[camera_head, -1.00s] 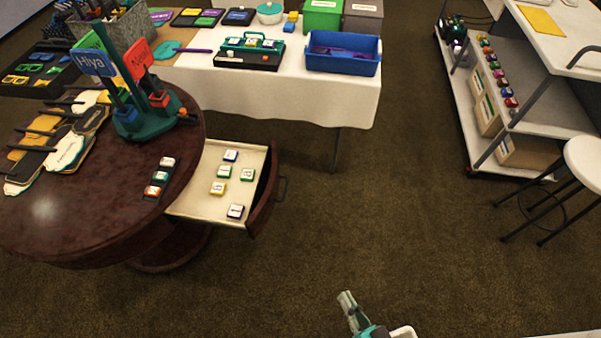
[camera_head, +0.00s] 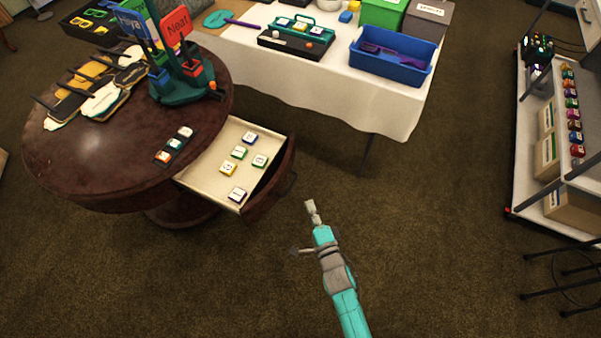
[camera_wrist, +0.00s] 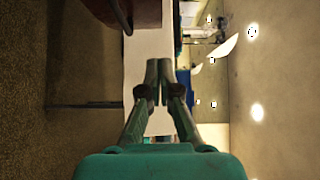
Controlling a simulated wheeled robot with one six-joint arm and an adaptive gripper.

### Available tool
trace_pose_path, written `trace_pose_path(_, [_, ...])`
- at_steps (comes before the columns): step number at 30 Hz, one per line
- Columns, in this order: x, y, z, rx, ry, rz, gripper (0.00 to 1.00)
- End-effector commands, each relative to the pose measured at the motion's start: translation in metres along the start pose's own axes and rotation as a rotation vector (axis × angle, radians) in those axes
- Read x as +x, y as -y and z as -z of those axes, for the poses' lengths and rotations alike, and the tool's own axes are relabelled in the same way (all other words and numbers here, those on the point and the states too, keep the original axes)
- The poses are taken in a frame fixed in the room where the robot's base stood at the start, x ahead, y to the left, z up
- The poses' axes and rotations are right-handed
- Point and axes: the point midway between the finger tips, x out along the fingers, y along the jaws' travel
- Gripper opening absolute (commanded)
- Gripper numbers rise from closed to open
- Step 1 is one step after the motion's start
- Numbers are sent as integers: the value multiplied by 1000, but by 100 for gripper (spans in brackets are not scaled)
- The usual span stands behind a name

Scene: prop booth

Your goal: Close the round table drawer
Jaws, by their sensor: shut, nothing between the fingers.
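The round table (camera_head: 100,160) is dark reddish wood and stands at the left in the head view. Its drawer (camera_head: 215,158) is pulled open toward the right, with a pale inside holding several small coloured blocks. The curved drawer front (camera_head: 268,190) has a dark handle (camera_head: 289,184) on its outer face. My gripper (camera_head: 310,205) is shut and empty, to the right of the drawer front and apart from it. In the wrist view my gripper (camera_wrist: 158,65) points ahead with its fingertips together, and the drawer front (camera_wrist: 140,12) and handle (camera_wrist: 122,15) show at the top.
A white-clothed table (camera_head: 340,100) with a blue bin (camera_head: 395,55) stands behind the drawer. A sign stand (camera_head: 185,80) and dark cards are on the round table. A shelf cart (camera_head: 540,150) and stool legs (camera_head: 570,280) are at the right. The carpet between is clear.

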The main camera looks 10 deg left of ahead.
Motion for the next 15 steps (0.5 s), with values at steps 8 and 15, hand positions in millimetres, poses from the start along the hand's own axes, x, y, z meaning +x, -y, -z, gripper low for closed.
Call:
trace_pose_path(8, [28, 1, -1, 9, 4, 3, 0])
trace_pose_path(15, [70, 1, -1, 8, 3, 3, 0])
